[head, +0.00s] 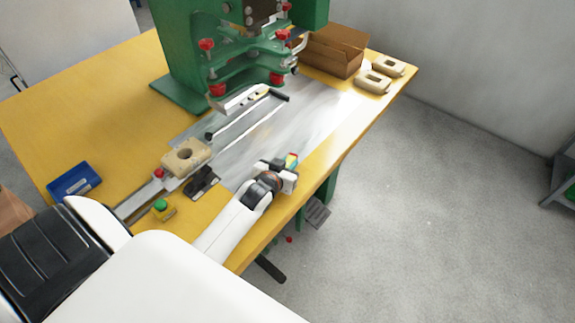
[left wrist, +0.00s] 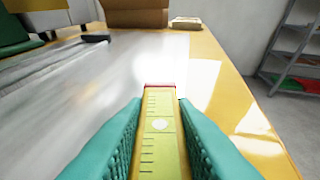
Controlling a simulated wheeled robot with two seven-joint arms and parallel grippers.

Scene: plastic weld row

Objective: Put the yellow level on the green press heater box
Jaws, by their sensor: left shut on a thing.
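My left gripper (head: 290,168) is over the near right part of the metal plate on the table. It is shut on the yellow level (left wrist: 160,135); in the left wrist view the level lies lengthwise between the teal fingers (left wrist: 155,140), its red end pointing away from me. In the head view only a small coloured end of the level (head: 292,158) shows past the fingers. The green press (head: 180,60) stands at the back of the table. A green box-like part (head: 310,12) is at its upper right, cut off by the frame top. My right gripper is not in view.
A cardboard box (head: 335,50) and two beige blocks (head: 374,82) are at the back right. A beige block (head: 187,157), a green button box (head: 163,210) and a blue tray (head: 75,180) are at the left. The metal plate (head: 310,110) is largely clear at right.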

